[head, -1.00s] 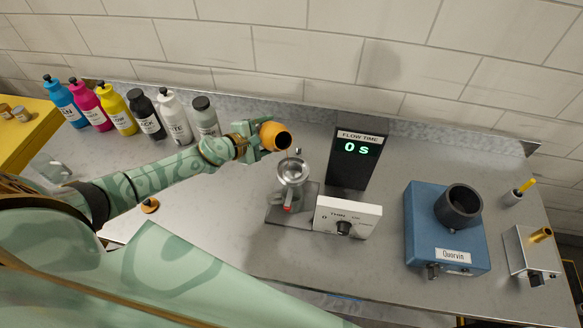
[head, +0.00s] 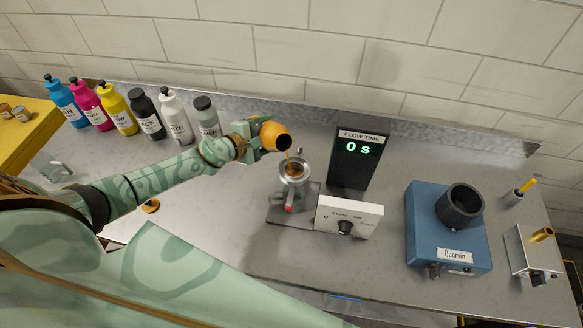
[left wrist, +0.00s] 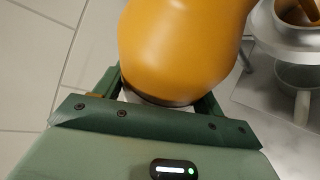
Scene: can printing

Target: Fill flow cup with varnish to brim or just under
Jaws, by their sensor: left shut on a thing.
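My left gripper (head: 251,141) is shut on an orange bottle (head: 271,134), held tilted above the bench. An amber stream runs from its dark mouth into the metal flow cup (head: 294,172). Amber liquid shows inside the cup; I cannot tell its exact level. In the left wrist view the orange bottle (left wrist: 180,45) fills the middle between the fingers, with the flow cup (left wrist: 294,35) at the top right. A glass mug (left wrist: 300,105) stands below the cup there. My right gripper is not in view.
A dark display (head: 358,158) reads 0 s behind a white control box (head: 347,216). A blue machine labelled Quorvin (head: 432,240) stands right. Several ink bottles (head: 146,115) line the back left. An orange cap (head: 151,206) lies on the bench. The bench between the white box and blue machine is clear.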

